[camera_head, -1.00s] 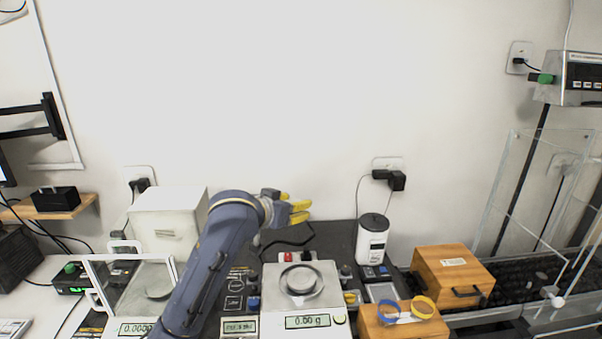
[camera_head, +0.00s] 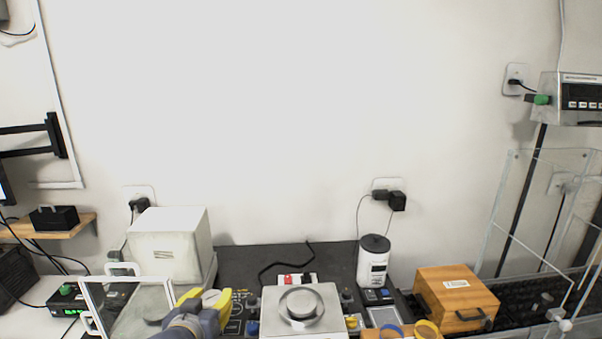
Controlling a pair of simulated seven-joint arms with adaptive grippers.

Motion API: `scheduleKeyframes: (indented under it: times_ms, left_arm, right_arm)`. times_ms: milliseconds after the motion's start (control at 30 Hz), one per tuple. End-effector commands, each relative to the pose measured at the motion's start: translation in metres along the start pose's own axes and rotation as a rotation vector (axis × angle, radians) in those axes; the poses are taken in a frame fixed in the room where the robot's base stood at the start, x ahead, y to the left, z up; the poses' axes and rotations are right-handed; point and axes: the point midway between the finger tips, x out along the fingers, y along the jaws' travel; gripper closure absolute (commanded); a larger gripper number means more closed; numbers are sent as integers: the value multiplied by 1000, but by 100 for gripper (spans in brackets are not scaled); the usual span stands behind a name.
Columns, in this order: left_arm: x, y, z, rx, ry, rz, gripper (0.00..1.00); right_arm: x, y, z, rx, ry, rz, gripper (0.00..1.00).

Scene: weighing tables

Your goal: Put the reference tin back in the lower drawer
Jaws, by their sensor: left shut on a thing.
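My left gripper (camera_head: 207,300) is low in the head view, left of the silver balance. Its yellow fingers are shut on a small pale round thing (camera_head: 211,296), which may be the reference tin; the fingers hide part of it. A wooden box with a dark handle (camera_head: 456,298) stands at the right. The top of a second wooden box (camera_head: 372,334) shows at the bottom edge. I cannot tell which front is the lower drawer, and I see no open drawer. My right gripper is not in view.
The silver balance (camera_head: 301,313) stands right of my left gripper. A glass-sided draft shield (camera_head: 126,278) and a white cabinet (camera_head: 171,236) stand to its left. A white canister (camera_head: 373,262) stands behind.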

Motion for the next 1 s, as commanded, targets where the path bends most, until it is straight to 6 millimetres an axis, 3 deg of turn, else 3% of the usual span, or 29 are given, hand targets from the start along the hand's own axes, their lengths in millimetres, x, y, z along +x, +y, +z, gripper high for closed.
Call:
scheduleKeyframes:
  times_ms: [100,300,1000]
  left_arm:
    - [0,-1,16,1,-3,-1,88]
    - [0,-1,26,1,1,-1,88]
    - [0,0,27,-3,-1,1,88]
  right_arm:
    - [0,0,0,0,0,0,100]
    - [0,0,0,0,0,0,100]
    - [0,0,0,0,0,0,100]
